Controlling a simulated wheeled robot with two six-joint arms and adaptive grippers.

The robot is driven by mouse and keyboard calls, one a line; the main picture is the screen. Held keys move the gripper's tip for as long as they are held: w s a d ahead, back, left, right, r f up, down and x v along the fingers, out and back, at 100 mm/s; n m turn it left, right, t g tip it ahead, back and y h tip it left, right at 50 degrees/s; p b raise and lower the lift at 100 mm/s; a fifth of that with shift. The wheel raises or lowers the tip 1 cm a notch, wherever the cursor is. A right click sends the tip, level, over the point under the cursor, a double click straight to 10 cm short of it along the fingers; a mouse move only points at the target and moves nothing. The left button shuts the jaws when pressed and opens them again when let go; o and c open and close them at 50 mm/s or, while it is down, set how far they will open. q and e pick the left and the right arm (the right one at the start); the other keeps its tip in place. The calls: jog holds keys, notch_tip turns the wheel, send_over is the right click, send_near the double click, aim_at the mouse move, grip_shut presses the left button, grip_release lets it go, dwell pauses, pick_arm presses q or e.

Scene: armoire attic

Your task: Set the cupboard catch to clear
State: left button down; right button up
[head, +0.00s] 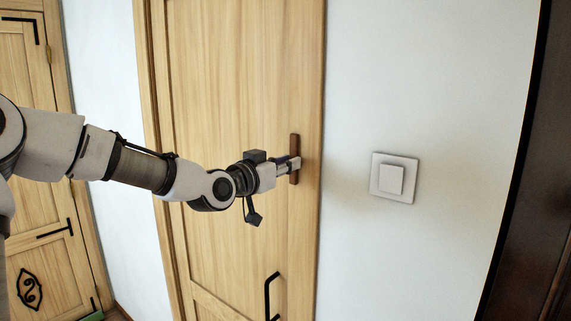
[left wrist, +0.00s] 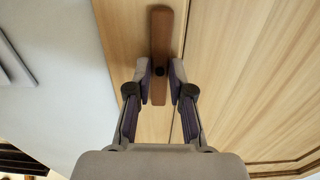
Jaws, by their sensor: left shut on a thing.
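The cupboard catch (head: 294,142) is a brown wooden bar on the right edge of the pale wood cupboard door (head: 220,80). It stands upright, close to vertical. My left gripper (head: 295,164) reaches it from the left in the head view and is shut on it at about its middle. In the left wrist view the catch (left wrist: 160,30) runs up between the two fingertips (left wrist: 160,72), with a dark round pivot between them. My right gripper is in neither view.
A black pull handle (head: 269,295) sits low on the door, below the catch. A white wall switch (head: 394,178) is on the wall to the right. Another wooden door (head: 30,120) with black hinges is at the far left. A dark panel (head: 535,200) stands at the right edge.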

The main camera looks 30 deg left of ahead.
pick_arm(q)
jog(key=c, duration=1.1)
grip_release()
jog(key=shift+o, duration=0.3)
jog(key=shift+w+f, duration=0.15)
jog(key=shift+w, duration=0.2)
jog(key=shift+s, duration=0.2)
